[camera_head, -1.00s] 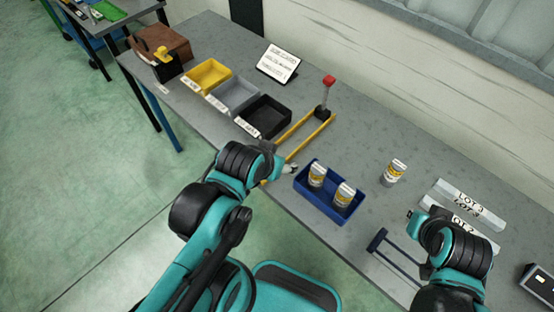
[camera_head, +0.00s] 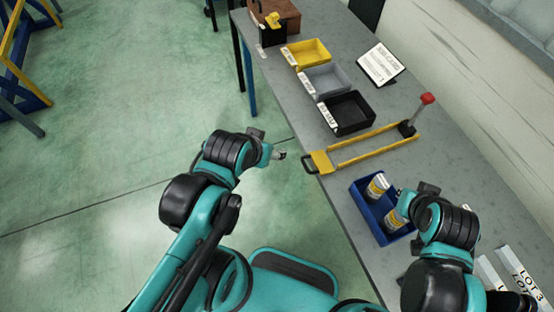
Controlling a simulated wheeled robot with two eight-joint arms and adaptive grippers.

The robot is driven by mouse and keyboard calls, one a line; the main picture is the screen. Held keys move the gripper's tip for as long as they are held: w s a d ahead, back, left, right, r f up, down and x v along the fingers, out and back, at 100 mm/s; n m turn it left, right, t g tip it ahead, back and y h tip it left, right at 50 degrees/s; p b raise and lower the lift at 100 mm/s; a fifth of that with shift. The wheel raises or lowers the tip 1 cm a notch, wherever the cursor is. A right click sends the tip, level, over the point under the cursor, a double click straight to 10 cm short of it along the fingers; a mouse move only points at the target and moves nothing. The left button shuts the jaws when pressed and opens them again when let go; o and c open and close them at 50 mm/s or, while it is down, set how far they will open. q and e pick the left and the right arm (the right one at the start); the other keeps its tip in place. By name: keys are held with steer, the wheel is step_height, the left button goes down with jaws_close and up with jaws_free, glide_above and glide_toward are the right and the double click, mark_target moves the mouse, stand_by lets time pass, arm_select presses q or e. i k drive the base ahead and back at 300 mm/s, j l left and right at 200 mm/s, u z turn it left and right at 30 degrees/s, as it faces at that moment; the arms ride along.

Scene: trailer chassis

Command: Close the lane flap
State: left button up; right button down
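A yellow lane (camera_head: 372,138) with two parallel rails lies on the grey table. At its near end, by the table edge, is a yellow plate (camera_head: 321,162) with a black handle; this looks like the flap, but I cannot tell its angle. A red-topped lever (camera_head: 427,99) stands at the far end. My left gripper (camera_head: 281,155) is just left of the handle, apart from it, over the floor beside the table. My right gripper (camera_head: 400,191) is above the blue tray (camera_head: 360,196), close to a can. The finger openings of both grippers are too small to judge.
The blue tray holds two cans (camera_head: 377,187), partly near my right arm. Yellow (camera_head: 307,52), grey (camera_head: 324,80) and black (camera_head: 347,112) bins line the table beyond the lane.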

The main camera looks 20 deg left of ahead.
mark_target(323, 164)
steer(key=u, duration=0.3)
steer(key=k+j+u, duration=0.25)
steer(key=k, duration=0.3)
steer(key=k+j+u, duration=0.2)
steer(key=k, duration=0.3)
steer(key=j, duration=0.1)
